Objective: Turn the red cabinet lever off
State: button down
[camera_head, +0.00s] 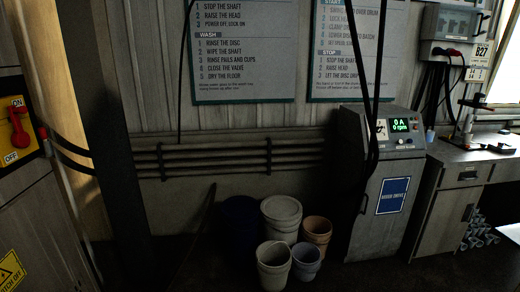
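The red lever (19,128) sits on a yellow plate (34,150) on the grey cabinet (35,205) at the far left. The plate reads ON above the lever and OFF below it. The lever's red handle stands roughly upright, with its top close under the ON label. My gripper is not in view, and nothing is seen touching the lever.
A dark upright post (115,150) stands right of the cabinet. Several pails, including a white one (281,215), stand on the floor mid-view. A grey drive cabinet (385,185) and a workbench (450,195) stand at the right. Dark cables hang in front of the drive cabinet.

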aim_at(21, 139)
jog(key=u, duration=1.25)
jog(key=i+l, duration=0.2)
jog(key=i, duration=0.15)
jog(key=i+l, duration=0.25)
jog(key=i+u, duration=0.05)
jog(key=i, duration=0.05)
